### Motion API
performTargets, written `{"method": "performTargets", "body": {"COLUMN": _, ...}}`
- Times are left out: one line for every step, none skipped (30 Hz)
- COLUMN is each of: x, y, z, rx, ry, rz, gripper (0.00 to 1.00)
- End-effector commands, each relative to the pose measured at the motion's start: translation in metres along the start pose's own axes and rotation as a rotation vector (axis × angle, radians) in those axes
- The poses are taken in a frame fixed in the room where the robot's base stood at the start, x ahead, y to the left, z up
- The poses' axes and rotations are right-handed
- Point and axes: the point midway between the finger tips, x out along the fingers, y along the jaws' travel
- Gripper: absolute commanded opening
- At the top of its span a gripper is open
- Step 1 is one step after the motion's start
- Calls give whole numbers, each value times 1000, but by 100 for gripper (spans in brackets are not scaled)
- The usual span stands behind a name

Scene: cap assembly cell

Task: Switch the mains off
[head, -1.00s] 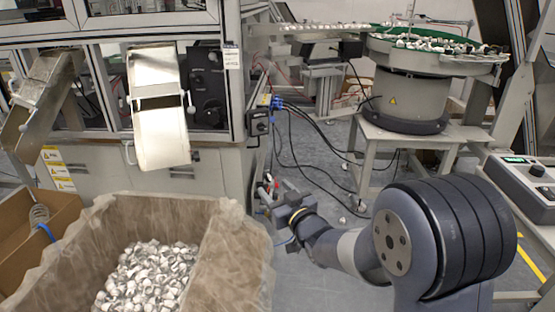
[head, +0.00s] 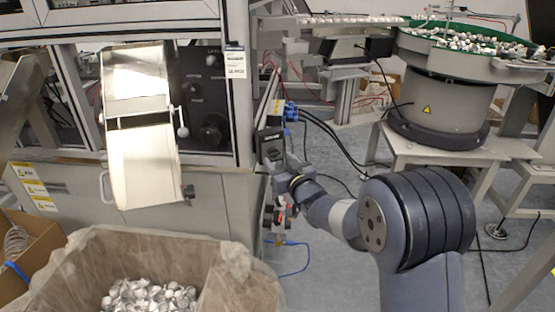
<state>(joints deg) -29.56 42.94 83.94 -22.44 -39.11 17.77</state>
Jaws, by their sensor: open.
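The mains switch appears to be the small dark box (head: 269,138) on the right side wall of the machine, below the blue connectors. My gripper (head: 275,164) is open and just below and in front of this box in the picture. The gripper covers the lower part of the box. I cannot tell whether it touches the box, and the position of the switch handle is too small to make out.
Blue connectors (head: 290,111) with black cables sit just above and right of the gripper. A lined bin (head: 240,290) of caps stands at the lower left. A bowl feeder (head: 440,105) stands on a table at the right. Grey floor (head: 325,260) shows between them.

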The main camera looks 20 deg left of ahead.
Motion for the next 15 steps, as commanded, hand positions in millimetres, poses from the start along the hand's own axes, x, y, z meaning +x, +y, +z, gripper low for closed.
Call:
{"method": "performTargets", "body": {"x": 6, "y": 0, "z": 1, "rx": 0, "ry": 0, "rz": 0, "gripper": 54}}
{"method": "performTargets", "body": {"x": 9, "y": 0, "z": 1, "rx": 0, "ry": 0, "rz": 0, "gripper": 54}}
{"method": "performTargets", "body": {"x": 12, "y": 0, "z": 0, "rx": 0, "ry": 0, "rz": 0, "gripper": 54}}
{"method": "performTargets", "body": {"x": 14, "y": 0, "z": 0, "rx": 0, "ry": 0, "rz": 0, "gripper": 54}}
{"method": "performTargets", "body": {"x": 16, "y": 0, "z": 1, "rx": 0, "ry": -1, "rz": 0, "gripper": 54}}
{"method": "performTargets", "body": {"x": 18, "y": 0, "z": 1, "rx": 1, "ry": -1, "rz": 0, "gripper": 54}}
{"method": "performTargets", "body": {"x": 19, "y": 0, "z": 1, "rx": 0, "ry": -1, "rz": 0, "gripper": 54}}
{"method": "performTargets", "body": {"x": 20, "y": 0, "z": 1, "rx": 0, "ry": -1, "rz": 0, "gripper": 54}}
{"method": "performTargets", "body": {"x": 20, "y": 0, "z": 0, "rx": 0, "ry": -1, "rz": 0, "gripper": 54}}
{"method": "performTargets", "body": {"x": 21, "y": 0, "z": 0, "rx": 0, "ry": -1, "rz": 0, "gripper": 54}}
{"method": "performTargets", "body": {"x": 21, "y": 0, "z": 0, "rx": 0, "ry": -1, "rz": 0, "gripper": 54}}
{"method": "performTargets", "body": {"x": 21, "y": 0, "z": 0, "rx": 0, "ry": -1, "rz": 1, "gripper": 54}}
{"method": "performTargets", "body": {"x": 21, "y": 0, "z": 0, "rx": 0, "ry": -1, "rz": 1, "gripper": 54}}
{"method": "performTargets", "body": {"x": 21, "y": 0, "z": 0, "rx": 0, "ry": -1, "rz": 0, "gripper": 54}}
{"method": "performTargets", "body": {"x": 21, "y": 0, "z": 0, "rx": 0, "ry": -1, "rz": 0, "gripper": 54}}
